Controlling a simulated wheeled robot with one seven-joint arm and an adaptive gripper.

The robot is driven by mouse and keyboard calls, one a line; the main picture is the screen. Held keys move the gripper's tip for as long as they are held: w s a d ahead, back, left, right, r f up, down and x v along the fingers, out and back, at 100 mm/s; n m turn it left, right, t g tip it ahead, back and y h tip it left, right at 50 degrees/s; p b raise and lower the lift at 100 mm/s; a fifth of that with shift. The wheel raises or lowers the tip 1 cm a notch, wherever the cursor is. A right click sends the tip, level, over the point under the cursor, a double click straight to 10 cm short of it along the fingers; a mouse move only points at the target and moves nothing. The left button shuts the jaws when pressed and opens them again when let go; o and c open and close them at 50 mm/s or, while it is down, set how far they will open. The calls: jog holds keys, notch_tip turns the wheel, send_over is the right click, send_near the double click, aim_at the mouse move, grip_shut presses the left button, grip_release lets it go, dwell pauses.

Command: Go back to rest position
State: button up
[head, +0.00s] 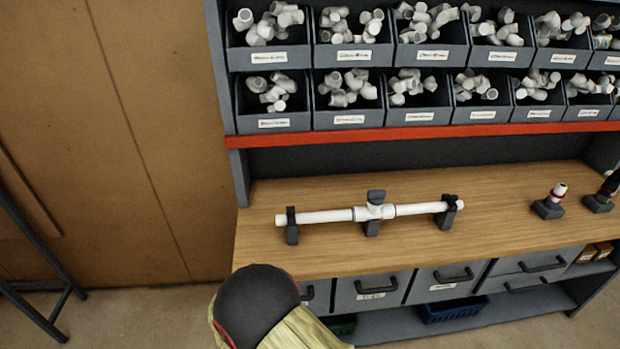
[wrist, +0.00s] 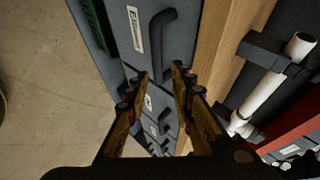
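My gripper (wrist: 162,85) shows in the wrist view with its two fingers apart and nothing between them. It hangs in front of the grey drawers (wrist: 150,60), near the front edge of the wooden bench. In the head view only part of my arm shows at the bottom, and the fingers are out of sight there. A white pipe assembly (head: 328,216) with a fitting in its middle rests on several dark holders on the bench. Part of it also shows at the right of the wrist view (wrist: 262,95), apart from my gripper.
The wooden bench (head: 480,240) has grey drawers (head: 370,290) with handles below it. Bins (head: 350,100) of white fittings fill the shelves above a red rail (head: 420,133). Two small holders with parts (head: 549,205) stand at the right. A dark metal frame (head: 40,320) stands at the lower left.

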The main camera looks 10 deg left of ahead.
jog(key=s+d+m+g+h, duration=0.2)
jog(key=s+d+m, duration=0.4)
jog(key=m, duration=0.6)
jog(key=s+d+r+n+y+b, duration=0.1)
jog(key=s+d+r+n+b, duration=0.1)
jog(key=s+d+r+n, duration=0.3)
jog(key=s+d+r+n+g+y+b, duration=0.1)
jog(key=s+d+r+n, duration=0.5)
jog(key=d+r+n, duration=0.8)
jog(key=s+d+r+n+g+y+b, duration=0.1)
jog(key=s+d+r+n+y+b, duration=0.1)
jog(key=s+d+r+n, duration=0.4)
jog(key=shift+d+r+n+y+b, duration=0.5)
jog(key=shift+d+r+n, duration=1.8)
jog(key=shift+r, duration=2.95)
jog(key=shift+d, duration=0.2)
